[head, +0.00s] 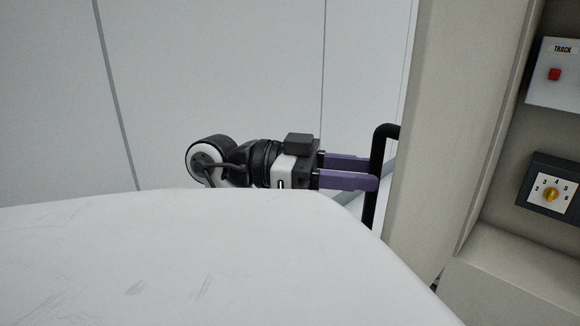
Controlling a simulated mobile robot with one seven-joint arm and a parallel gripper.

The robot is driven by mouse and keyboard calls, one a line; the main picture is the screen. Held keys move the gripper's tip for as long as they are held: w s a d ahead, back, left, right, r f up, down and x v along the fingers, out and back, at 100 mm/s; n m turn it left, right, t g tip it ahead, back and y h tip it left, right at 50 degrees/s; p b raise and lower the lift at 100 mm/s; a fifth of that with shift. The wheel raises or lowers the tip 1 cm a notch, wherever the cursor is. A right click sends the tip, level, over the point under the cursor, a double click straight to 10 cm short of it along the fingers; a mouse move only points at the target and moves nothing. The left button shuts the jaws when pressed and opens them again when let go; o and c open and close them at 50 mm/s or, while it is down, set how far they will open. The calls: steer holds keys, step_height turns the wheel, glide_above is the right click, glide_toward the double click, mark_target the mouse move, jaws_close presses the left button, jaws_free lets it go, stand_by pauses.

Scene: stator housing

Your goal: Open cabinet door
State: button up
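A tall beige panel (440,120), which looks like the cabinet door, stands upright right of centre in the head view. A black bar handle (370,205) sticks out from its left side. My gripper (373,172) comes in level from the left, with two purple fingers at the handle. The nearer, lower finger passes in front of the bar; the farther, upper finger ends at or behind it. The bar seems to lie between the fingertips. I cannot tell whether they press on it. The lower end of the handle is hidden.
A pale grey panelled wall (230,70) stands behind the arm. A large white scuffed surface fills the lower front.

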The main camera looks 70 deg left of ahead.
steer(key=b+v, duration=0.2)
steer(key=v, duration=0.9)
steer(key=shift+s+r, duration=0.1)
stand_by(0.5)
